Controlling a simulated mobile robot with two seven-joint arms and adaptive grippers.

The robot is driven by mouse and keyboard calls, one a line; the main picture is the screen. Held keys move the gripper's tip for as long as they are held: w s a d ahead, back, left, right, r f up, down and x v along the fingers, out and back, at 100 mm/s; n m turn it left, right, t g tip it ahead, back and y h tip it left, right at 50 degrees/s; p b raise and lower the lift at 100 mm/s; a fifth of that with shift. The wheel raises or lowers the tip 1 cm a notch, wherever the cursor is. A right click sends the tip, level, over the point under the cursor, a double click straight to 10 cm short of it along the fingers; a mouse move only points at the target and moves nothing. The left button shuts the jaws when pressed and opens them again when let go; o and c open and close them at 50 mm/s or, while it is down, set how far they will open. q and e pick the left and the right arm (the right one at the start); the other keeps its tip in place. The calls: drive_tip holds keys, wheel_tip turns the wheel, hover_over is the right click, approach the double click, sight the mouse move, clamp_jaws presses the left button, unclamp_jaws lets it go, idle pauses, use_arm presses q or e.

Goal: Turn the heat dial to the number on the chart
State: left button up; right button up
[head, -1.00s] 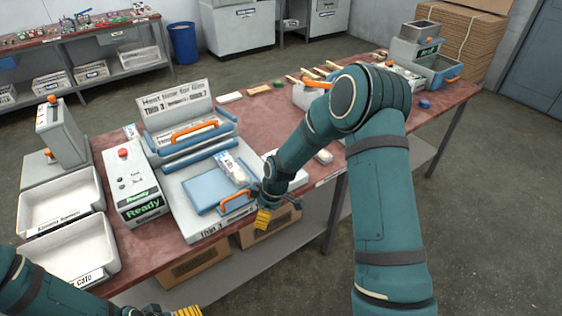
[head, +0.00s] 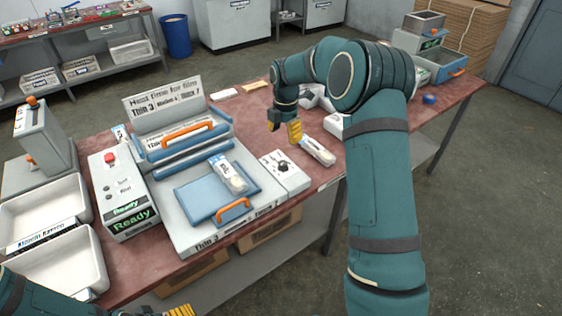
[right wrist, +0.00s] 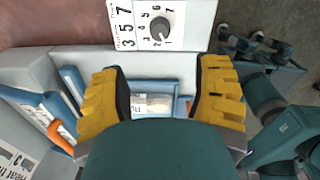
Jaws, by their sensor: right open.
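The heat dial (head: 283,168) is a dark-topped knob on a white box (head: 296,182) beside the press. In the right wrist view the knob (right wrist: 160,28) sits inside a ring of numbers 1 to 7, and its pointer appears to face near 1. The chart (head: 163,102) stands behind the press and reads Thin 3, Medium 5, Thick 7. A label on the press front (head: 207,244) appears to read Thin 3. My right gripper (head: 285,130) is open and empty, above the table behind the dial box. My left gripper (head: 180,311) is mostly cut off at the bottom edge.
The press has a blue plate (head: 202,198) with a clear packet (head: 228,174) on it and orange handles. A control box reading Ready (head: 124,194) and white trays (head: 45,212) stand left.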

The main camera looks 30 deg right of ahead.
sight(283, 162)
wheel_tip(283, 162, down, 13)
drive_tip(key=shift+w+a+r+b, duration=0.1)
drive_tip(key=shift+w+b, duration=0.05)
drive_tip(key=shift+b, duration=0.8)
clamp_jaws()
